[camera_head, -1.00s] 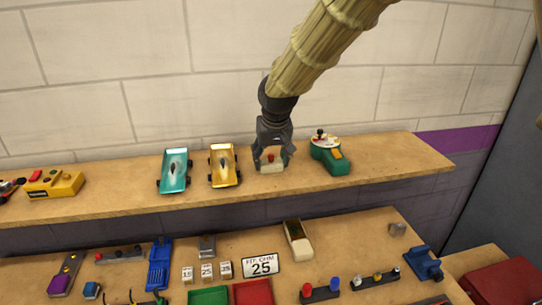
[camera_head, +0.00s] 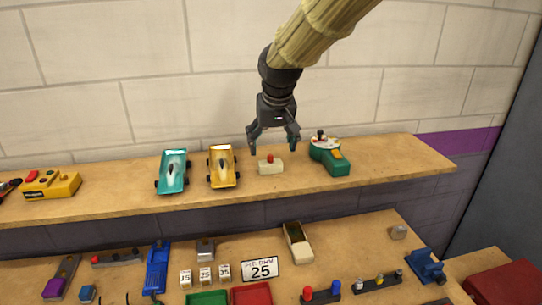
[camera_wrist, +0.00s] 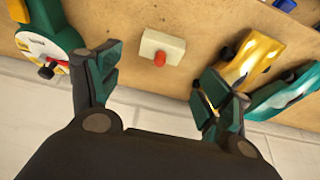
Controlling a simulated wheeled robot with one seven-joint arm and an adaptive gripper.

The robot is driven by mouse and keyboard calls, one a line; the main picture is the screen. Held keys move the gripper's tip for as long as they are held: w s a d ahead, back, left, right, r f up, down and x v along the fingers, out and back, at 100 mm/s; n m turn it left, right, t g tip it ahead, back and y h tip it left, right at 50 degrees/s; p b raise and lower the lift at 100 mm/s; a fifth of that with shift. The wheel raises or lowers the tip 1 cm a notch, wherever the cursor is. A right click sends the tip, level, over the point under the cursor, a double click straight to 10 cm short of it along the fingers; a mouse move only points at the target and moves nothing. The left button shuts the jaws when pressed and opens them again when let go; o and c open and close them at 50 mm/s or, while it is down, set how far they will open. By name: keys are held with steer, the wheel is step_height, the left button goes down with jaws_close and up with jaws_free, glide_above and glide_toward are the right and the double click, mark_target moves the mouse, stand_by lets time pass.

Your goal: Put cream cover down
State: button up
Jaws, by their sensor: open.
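The cream cover (camera_head: 270,165) is a small cream block with a red knob on top. It rests on the upper wooden shelf, between the gold car and the green controller. It also shows in the wrist view (camera_wrist: 168,43), upper middle, with its red knob facing the camera. My gripper (camera_head: 273,148) is open and empty above the cover, its fingers apart on either side and clear of it. In the wrist view, my gripper (camera_wrist: 160,85) has its two fingers wide apart, with the cover beyond them.
A gold car (camera_head: 222,166) and a teal car (camera_head: 173,171) stand left of the cover. A green controller (camera_head: 329,156) is close on its right. A brick wall rises behind.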

steer(key=shift+b+v, duration=0.65)
steer(key=shift+v, duration=2.3)
